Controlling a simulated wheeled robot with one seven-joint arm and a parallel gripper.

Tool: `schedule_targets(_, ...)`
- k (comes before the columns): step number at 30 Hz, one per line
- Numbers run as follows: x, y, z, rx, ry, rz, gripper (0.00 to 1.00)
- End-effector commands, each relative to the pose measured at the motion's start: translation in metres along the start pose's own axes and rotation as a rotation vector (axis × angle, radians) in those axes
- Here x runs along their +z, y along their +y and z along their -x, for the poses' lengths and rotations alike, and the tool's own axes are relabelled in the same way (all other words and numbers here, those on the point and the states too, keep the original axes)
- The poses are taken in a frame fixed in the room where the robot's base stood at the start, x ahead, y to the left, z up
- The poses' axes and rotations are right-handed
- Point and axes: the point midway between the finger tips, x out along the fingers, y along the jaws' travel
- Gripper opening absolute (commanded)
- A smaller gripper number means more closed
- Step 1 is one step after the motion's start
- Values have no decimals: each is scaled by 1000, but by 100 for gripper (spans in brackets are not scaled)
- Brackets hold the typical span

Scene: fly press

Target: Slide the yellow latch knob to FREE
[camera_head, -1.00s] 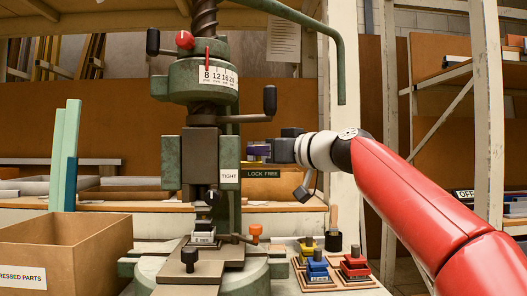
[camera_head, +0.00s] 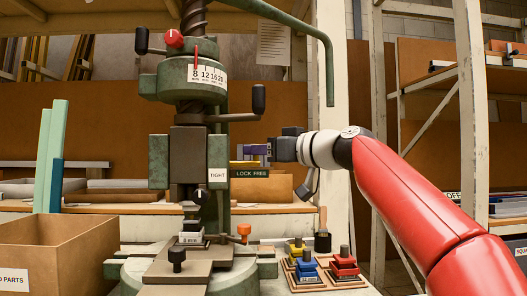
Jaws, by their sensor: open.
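The LOCK FREE label (camera_head: 249,173) is a dark plate on the right side of the green fly press, with LOCK at left and FREE at right. A thin yellowish strip (camera_head: 243,162) shows just above the label; the latch knob itself is small and largely hidden by my gripper, so I cannot tell its exact position. My gripper (camera_head: 257,150) reaches in from the right, with its purplish fingers just above the label. It is open; I cannot tell whether the fingers touch the knob.
The green press (camera_head: 190,85) has a handle (camera_head: 258,98) above my gripper and an orange knob (camera_head: 244,230) below. A tray with blue (camera_head: 307,267), red (camera_head: 345,262) and yellow-based blocks is lower right. A cardboard box (camera_head: 75,245) stands at left. A white post (camera_head: 345,60) rises behind my wrist.

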Motion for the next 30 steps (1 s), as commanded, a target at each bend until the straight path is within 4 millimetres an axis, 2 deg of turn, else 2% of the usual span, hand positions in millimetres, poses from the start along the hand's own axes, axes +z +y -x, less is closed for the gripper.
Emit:
schedule_targets(5, 3, 1, 14, 4, 1, 2, 46)
schedule_targets(12, 4, 0, 55, 5, 1, 3, 46)
schedule_targets(16, 3, 1, 71, 4, 1, 1, 46)
schedule_targets(21, 1, 1, 78, 2, 0, 0, 46)
schedule_targets(30, 0, 1, 78, 1, 0, 0, 46)
